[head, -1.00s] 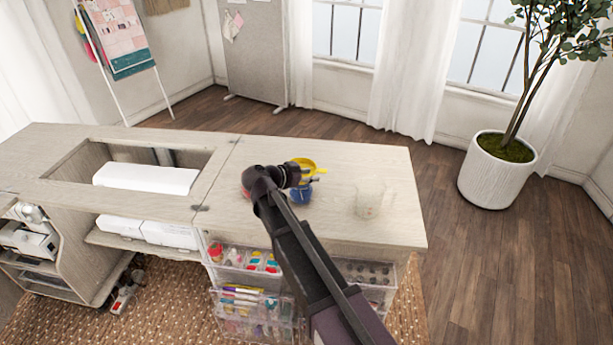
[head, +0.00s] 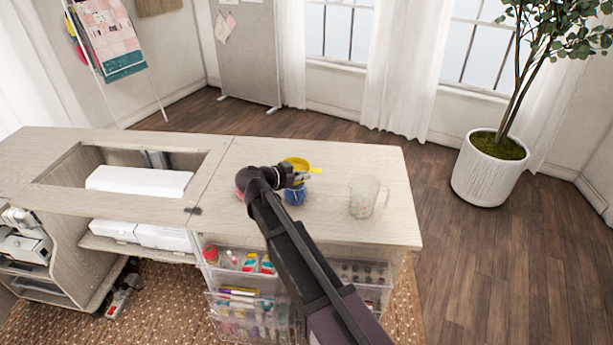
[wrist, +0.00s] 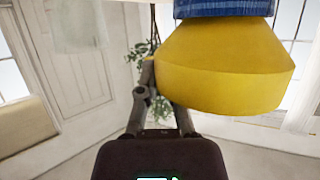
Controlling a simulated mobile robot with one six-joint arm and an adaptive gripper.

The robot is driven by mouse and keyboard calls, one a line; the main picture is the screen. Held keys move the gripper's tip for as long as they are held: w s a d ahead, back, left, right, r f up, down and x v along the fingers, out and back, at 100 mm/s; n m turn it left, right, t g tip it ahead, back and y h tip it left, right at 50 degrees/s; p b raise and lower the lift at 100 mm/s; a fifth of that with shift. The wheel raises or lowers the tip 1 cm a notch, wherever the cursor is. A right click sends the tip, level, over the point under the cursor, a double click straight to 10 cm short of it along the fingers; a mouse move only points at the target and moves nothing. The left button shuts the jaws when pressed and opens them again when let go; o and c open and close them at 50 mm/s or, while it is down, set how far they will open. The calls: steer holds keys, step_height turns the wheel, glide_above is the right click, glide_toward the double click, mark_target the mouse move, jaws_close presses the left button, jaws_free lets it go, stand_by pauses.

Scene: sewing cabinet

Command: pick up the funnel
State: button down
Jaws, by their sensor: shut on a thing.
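The yellow funnel (head: 297,162) shows beside my gripper in the head view, over the right part of the cabinet top. In the wrist view the funnel (wrist: 225,68) is large and wide, right of centre. My gripper (head: 298,178) is shut on the funnel at its edge; one finger shows left of it in the wrist view and the other is partly hidden behind it. A blue object (head: 295,196) stands just below the funnel in the head view, and it also shows against the funnel in the wrist view (wrist: 225,8). I cannot tell whether the two touch.
A clear glass mug (head: 363,200) stands to the right on the cabinet top (head: 360,160). A small red object (head: 239,192) is left of my wrist, mostly hidden. The cabinet has an open well with a white machine (head: 138,181) at left. The back right of the top is clear.

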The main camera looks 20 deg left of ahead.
steer(key=shift+r+p, duration=1.3)
steer(key=shift+r, duration=0.1)
steer(key=s+a+r+p, duration=0.2)
steer(key=s, duration=1.3)
steer(key=shift+s+a, duration=0.4)
